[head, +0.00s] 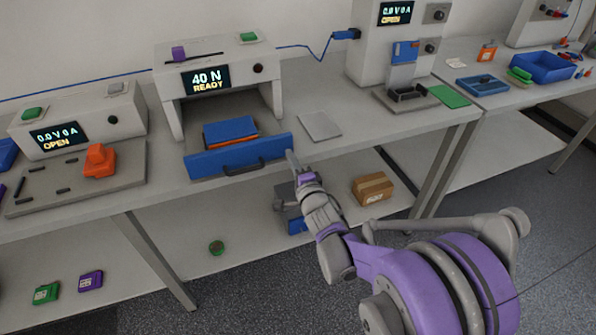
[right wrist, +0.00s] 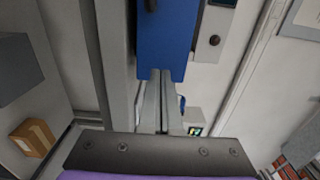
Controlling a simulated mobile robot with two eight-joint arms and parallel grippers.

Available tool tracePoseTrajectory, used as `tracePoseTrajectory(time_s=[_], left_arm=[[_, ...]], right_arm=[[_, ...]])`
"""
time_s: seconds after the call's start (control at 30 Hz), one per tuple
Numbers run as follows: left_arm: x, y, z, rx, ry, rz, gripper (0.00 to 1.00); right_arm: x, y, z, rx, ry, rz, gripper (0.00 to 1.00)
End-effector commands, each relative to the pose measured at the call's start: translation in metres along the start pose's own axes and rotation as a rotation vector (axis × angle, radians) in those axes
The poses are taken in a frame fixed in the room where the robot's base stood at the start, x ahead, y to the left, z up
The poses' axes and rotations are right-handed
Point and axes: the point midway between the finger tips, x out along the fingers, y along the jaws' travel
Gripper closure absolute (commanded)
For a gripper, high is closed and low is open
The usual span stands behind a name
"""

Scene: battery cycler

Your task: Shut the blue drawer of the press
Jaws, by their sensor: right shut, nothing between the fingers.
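The press (head: 215,62) stands on the bench at the middle left, its display reading "40 N READY". Its blue drawer (head: 205,165) is pulled out toward me, with a dark handle on the front. A blue block (head: 229,131) with orange under it lies in the drawer. My right gripper (head: 291,156) is shut and empty at the right end of the drawer front. In the right wrist view, the shut fingers (right wrist: 164,78) reach the end of the blue front (right wrist: 166,40); I cannot tell whether they touch it. My left gripper is not in view.
A grey plate (head: 320,125) lies on the bench right of the drawer. A device with an orange block (head: 99,160) stands at the left. A cardboard box (head: 372,188) is on the lower shelf. Another tester (head: 372,40) stands at the right. Floor in front is clear.

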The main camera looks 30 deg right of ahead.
Motion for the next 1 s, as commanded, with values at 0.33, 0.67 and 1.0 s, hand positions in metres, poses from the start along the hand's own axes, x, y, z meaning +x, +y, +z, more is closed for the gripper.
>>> tracePoseTrajectory(time_s=[0.33, 0.67, 1.0], left_arm=[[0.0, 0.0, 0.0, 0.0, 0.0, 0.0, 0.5], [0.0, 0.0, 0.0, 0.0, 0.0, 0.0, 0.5], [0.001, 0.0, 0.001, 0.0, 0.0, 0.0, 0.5]], right_arm=[[0.017, 0.0, 0.0, -0.001, 0.0, 0.0, 1.0], [0.02, 0.0, 0.0, 0.0, 0.0, 0.0, 1.0], [0.07, 0.0, 0.001, 0.0, -0.001, 0.0, 1.0]])
